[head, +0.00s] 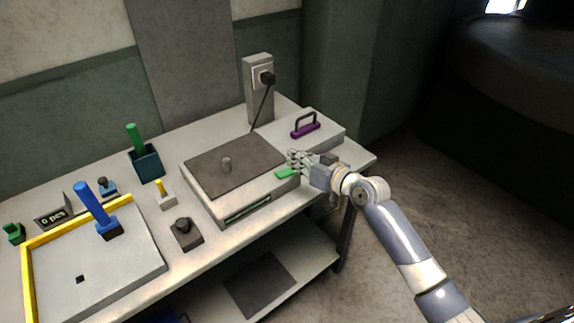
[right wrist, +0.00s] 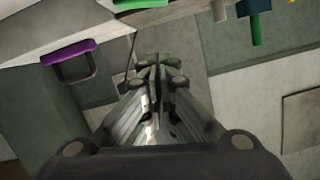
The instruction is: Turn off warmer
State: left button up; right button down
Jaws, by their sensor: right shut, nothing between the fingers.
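The warmer (head: 215,203) is a pale box with a dark flat plate (head: 225,155) on top and a small grey knob-like piece standing on the plate. A green switch-like piece (head: 286,173) sits at its right front edge; a green piece also shows at the top of the right wrist view (right wrist: 140,3). My right gripper (head: 294,161) is shut and empty, close beside the green piece; its closed fingers show in the right wrist view (right wrist: 157,62). I cannot tell whether it touches. My left gripper is not in view.
A black plug (head: 266,78) with a cord sits in the socket post (head: 258,100) behind the warmer. A purple handle (head: 306,128) stands at the back right. A yellow-edged tray (head: 135,262), blue-handled tool (head: 90,204), dark-knobbed block (head: 184,234) and green-handled tool (head: 134,138) are left.

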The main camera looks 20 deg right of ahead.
aim_at(285, 173)
jog(key=x, duration=0.3)
jog(key=f, duration=0.2)
jog(key=shift+s+a+f, duration=0.15)
jog(key=shift+a+f, duration=0.1)
jog(key=shift+f, duration=0.15)
jog(key=shift+s+a+f+p, duration=0.1)
jog(key=shift+f+p, duration=0.2)
jog(key=shift+f, duration=0.3)
